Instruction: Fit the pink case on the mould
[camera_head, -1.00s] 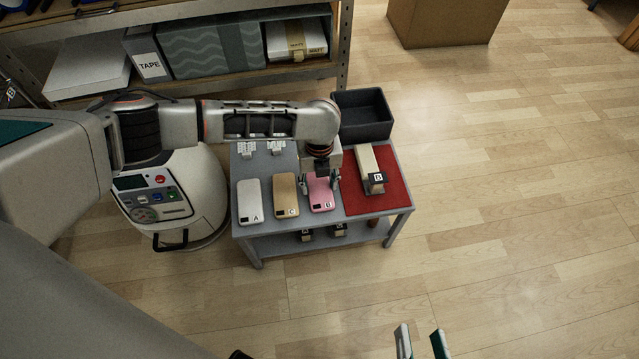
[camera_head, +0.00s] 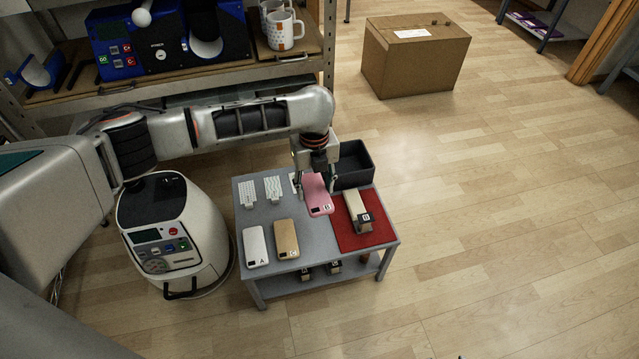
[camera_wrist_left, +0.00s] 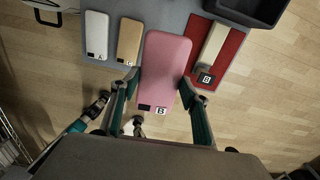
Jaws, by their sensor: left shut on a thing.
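My left gripper (camera_head: 316,186) is shut on the pink case (camera_head: 318,197), marked B, and holds it above the small grey table. In the left wrist view the pink case (camera_wrist_left: 165,70) lies between the two fingers (camera_wrist_left: 160,88). The mould (camera_head: 356,208), a beige block with a black end marked B, lies on the red mat (camera_head: 378,238), right of the case. The mould also shows in the left wrist view (camera_wrist_left: 214,45), apart from the case. My right gripper is not in view.
A white case A (camera_head: 256,247) and a tan case C (camera_head: 287,240) lie on the grey table (camera_head: 313,248). A dark open bin (camera_head: 354,165) stands behind the mat. White patterned pieces (camera_head: 247,193) lie at the table's back left. A white rounded machine (camera_head: 170,235) stands left.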

